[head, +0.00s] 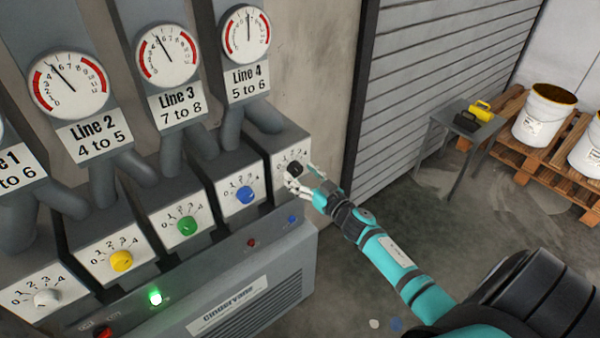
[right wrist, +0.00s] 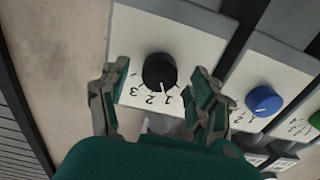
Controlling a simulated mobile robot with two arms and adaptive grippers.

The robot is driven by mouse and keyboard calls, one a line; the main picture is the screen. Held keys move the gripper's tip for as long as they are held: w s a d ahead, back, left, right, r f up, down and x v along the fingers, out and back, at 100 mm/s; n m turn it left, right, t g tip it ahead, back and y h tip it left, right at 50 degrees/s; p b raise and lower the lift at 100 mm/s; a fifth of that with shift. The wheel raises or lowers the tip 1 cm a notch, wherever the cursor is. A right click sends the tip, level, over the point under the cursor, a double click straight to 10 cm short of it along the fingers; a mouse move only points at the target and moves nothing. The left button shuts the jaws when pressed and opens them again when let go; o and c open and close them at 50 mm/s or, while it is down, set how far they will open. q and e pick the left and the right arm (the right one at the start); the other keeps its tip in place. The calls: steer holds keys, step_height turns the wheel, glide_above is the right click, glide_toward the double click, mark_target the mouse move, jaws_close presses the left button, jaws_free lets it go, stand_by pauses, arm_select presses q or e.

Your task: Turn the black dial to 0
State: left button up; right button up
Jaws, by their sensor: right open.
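In the right wrist view the black dial (right wrist: 160,71) stands between the fingers, with a gap on each side. The numerals 1, 2 and 3 show below it, upside down, and its pale mark seems to point near 1. The 0 is not clear to me. My right gripper (head: 300,178) is open around the dial; it also shows in the right wrist view (right wrist: 158,76). My left gripper is out of view.
Blue (head: 245,195), green (head: 187,226), yellow (head: 121,261) and white (head: 46,298) dials run leftward. The Line 4 gauge (head: 247,34) reads "5 to 6". A small table (head: 466,127) and pallets with buckets (head: 543,115) stand at right. The floor between is mostly clear.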

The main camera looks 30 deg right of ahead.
steer(key=shift+w+a, duration=0.1)
steer(key=shift+w, duration=0.4)
steer(key=c, duration=1.2)
steer(key=shift+n, duration=0.4)
steer(key=shift+n+b, duration=0.4)
steer(key=shift+n, duration=2.2)
steer(key=o, duration=1.2)
